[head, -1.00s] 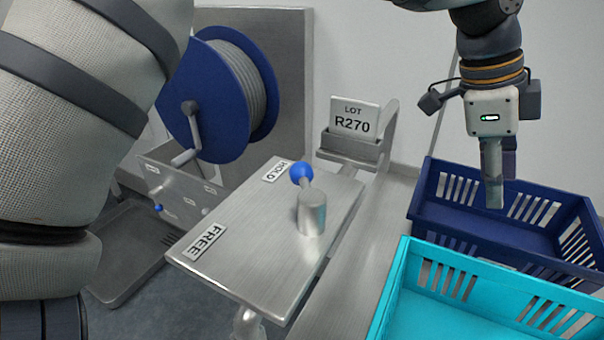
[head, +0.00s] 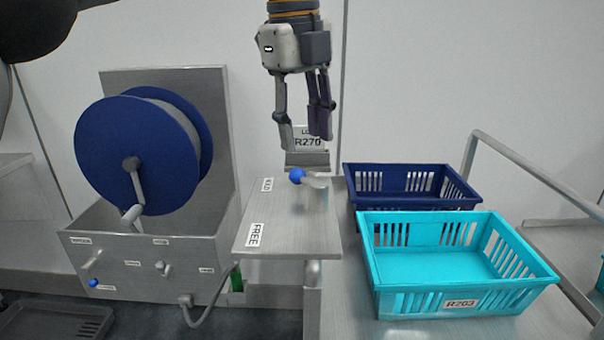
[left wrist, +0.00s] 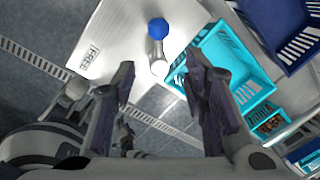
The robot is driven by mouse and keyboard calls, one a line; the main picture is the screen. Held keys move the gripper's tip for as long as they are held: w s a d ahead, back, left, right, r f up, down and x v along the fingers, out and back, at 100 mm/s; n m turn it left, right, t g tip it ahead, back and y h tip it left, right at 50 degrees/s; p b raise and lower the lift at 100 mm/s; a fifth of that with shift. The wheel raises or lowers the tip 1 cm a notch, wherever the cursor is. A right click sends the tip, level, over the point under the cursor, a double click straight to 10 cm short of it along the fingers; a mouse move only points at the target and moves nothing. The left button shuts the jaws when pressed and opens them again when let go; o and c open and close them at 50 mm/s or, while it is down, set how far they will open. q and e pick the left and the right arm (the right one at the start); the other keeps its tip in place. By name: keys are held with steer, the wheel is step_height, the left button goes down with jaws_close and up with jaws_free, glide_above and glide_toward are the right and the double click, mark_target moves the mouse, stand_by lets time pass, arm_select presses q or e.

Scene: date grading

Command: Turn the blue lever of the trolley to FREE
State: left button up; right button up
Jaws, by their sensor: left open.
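The lever has a blue ball knob (head: 296,175) on a short metal arm from a round post, on the trolley's flat steel plate (head: 290,238). The knob lies on the HOLD label (head: 266,185) side, away from the FREE label (head: 256,234) nearer the front. My left gripper (head: 306,138) hangs fingers down above the lever, open and empty, not touching it. In the left wrist view the knob (left wrist: 157,28) and post show ahead, between the open fingers (left wrist: 160,74); the FREE label (left wrist: 89,56) is to the left.
A LOT R270 card (head: 308,143) stands in a holder behind the plate, partly hidden by my fingers. A dark blue crate (head: 405,204) and a turquoise crate (head: 440,220) stand to the right. A blue cable reel (head: 138,155) stands left. Space above the plate's front is clear.

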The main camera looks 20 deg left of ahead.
mark_target(307, 179)
arm_select(q)
steer(key=f, duration=0.7)
steer(key=shift+w+d+f, duration=0.2)
steer(key=shift+f, duration=0.05)
